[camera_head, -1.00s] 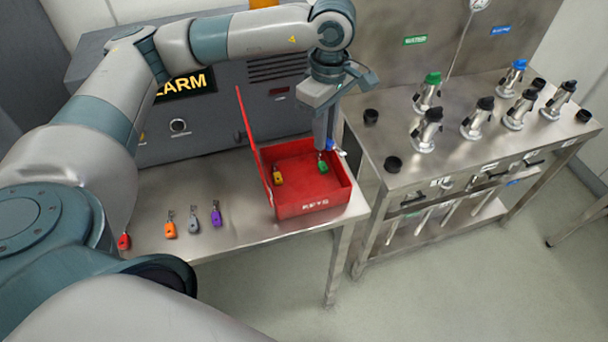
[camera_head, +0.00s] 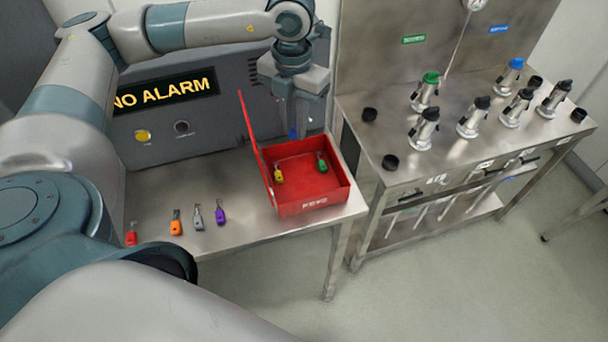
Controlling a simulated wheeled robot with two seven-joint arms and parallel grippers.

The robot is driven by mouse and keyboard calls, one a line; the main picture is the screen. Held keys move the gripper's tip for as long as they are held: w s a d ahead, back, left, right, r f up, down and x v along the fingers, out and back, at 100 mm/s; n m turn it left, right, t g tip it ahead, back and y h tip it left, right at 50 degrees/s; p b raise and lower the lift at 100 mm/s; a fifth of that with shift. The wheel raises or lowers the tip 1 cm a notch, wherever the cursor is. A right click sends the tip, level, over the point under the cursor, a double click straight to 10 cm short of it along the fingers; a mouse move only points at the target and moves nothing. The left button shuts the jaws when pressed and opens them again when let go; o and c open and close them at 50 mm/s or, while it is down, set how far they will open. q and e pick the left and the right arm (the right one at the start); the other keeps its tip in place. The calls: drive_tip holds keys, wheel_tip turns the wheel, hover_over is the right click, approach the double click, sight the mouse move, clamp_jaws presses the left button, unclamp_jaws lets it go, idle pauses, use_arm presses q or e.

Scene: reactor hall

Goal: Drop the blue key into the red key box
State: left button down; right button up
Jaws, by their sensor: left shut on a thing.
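The red key box (camera_head: 312,203) stands open on the steel table, its lid (camera_head: 252,137) raised on the left side. Inside it lie a yellow key (camera_head: 278,174) and a green key (camera_head: 321,162). My left gripper (camera_head: 299,122) points down over the back edge of the box. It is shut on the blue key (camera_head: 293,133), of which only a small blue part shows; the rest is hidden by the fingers. My right gripper is not in view.
A red key (camera_head: 131,234), an orange key (camera_head: 176,224), a grey key (camera_head: 197,218) and a purple key (camera_head: 220,213) lie on the table (camera_head: 250,231) left of the box. A grey alarm panel (camera_head: 215,123) stands behind. A steel bench (camera_head: 420,160) with several valves is at right.

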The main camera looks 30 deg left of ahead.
use_arm(q)
drive_tip(key=shift+n, duration=0.4)
drive_tip(key=shift+a+f+b, duration=0.1)
drive_tip(key=shift+f+b, duration=0.8)
drive_tip(key=shift+f, duration=2.05)
drive_tip(key=c, duration=1.6)
unclamp_jaws()
